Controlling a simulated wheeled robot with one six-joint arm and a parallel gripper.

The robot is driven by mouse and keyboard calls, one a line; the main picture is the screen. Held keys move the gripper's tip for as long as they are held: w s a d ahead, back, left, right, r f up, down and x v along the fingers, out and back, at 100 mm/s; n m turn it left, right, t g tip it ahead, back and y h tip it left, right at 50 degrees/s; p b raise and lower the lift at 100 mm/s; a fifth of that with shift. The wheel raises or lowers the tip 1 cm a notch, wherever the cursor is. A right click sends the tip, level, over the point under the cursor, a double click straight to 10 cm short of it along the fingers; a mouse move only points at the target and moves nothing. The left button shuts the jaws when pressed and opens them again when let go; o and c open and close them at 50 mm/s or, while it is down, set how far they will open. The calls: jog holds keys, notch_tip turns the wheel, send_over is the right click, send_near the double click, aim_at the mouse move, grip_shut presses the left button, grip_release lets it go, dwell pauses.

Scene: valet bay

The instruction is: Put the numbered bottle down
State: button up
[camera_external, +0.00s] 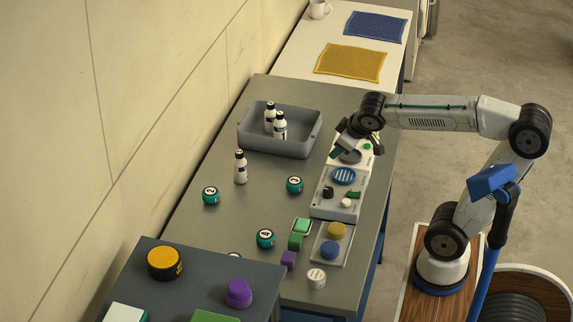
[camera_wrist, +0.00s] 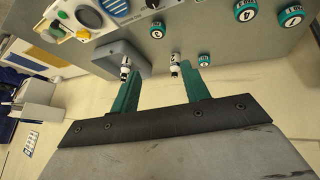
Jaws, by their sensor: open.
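The numbered bottle (camera_external: 280,127), white with a black cap and a "1" on its label, stands upright in the grey tray (camera_external: 296,150). My gripper (camera_external: 345,151) is open and empty, over the control panel to the right of the tray, apart from the bottles. In the wrist view my gripper (camera_wrist: 160,70) shows two spread green fingers. The tray (camera_wrist: 143,66) and two bottles show beyond them; their numbers are unreadable there.
Teal numbered jars (camera_external: 294,184) stand on the table (camera_external: 215,230). The panel has a blue grille (camera_external: 343,176) and knobs. Green and purple blocks and a small tray (camera_external: 331,255) with coloured discs lie nearer. Yellow (camera_external: 350,63) and blue (camera_external: 375,27) mats lie behind.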

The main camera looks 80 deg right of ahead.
jog(key=s+a+f+n+g+y, duration=0.1)
jog(key=s+a+f+g+y, duration=0.1)
jog(key=s+a, duration=0.3)
jog(key=s+a+f+n+g+y, duration=0.1)
jog(key=s+a+f, duration=0.4)
jog(key=s, duration=0.6)
jog(key=shift+s+a+f+g+y, duration=0.25)
jog(key=shift+a+g+y, duration=0.15)
jog(key=shift+a+g, duration=0.2)
jog(key=shift+d, duration=0.1)
dwell(2.5)
